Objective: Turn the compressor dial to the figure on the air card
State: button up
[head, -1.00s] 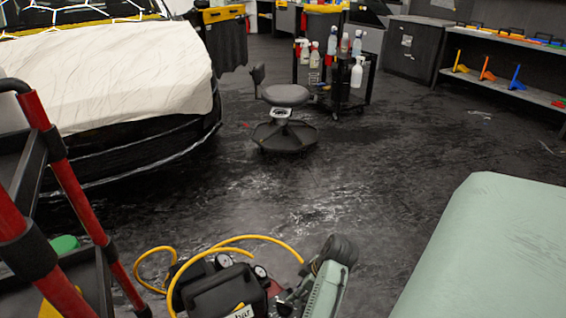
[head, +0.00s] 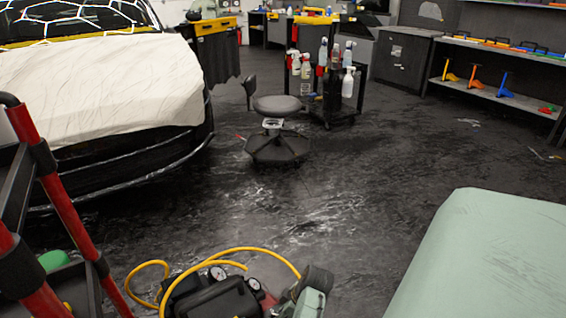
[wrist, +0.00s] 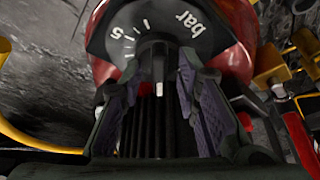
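The compressor (head: 215,302) is at the bottom of the head view, cut off by the edge, with two round gauges and a yellow hose. In the wrist view its dark dial plate (wrist: 205,22) shows "1", "5", tick marks and "bar" on a red body. The dial knob (wrist: 154,62) stands out from the plate, with a pale mark at its near end. My gripper (wrist: 158,75) is open, with one finger on each side of the knob and gaps visible beside it. I cannot make out an air card in either view.
The yellow hose (head: 235,250) loops over the compressor. A red-railed cart (head: 65,210) stands at left and a pale green covered surface (head: 485,255) at right. A stool (head: 277,106) and a bottle trolley (head: 335,100) stand farther back. The middle floor is clear.

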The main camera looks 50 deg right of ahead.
grip_shut()
dwell(0.5)
jog(key=shift+a+r+m+h+p, duration=0.2)
jog(key=shift+m+h+p, duration=0.2)
jog(key=shift+m+p, duration=0.6)
jog(key=m+p, duration=0.1)
jog(key=m+h+p, duration=0.1)
jog(key=m, duration=0.1)
jog(key=shift+a+m+p, duration=0.2)
jog(key=shift+m+p, duration=0.1)
jog(key=shift+p, duration=0.05)
jog(key=m+h+p, duration=0.1)
jog(key=m, duration=0.1)
jog(key=m+h+p, duration=0.1)
jog(key=m+p, duration=0.1)
jog(key=m, duration=0.1)
jog(key=shift+a+g, duration=0.2)
jog(key=shift+g, duration=0.1)
jog(key=m+p, duration=0.1)
jog(key=m, duration=0.1)
jog(key=m+g+h+p, duration=0.1)
jog(key=m, duration=0.2)
jog(key=shift+w+a+f+h, duration=0.1)
jog(key=shift+w+f+h, duration=0.1)
jog(key=shift+h, duration=0.1)
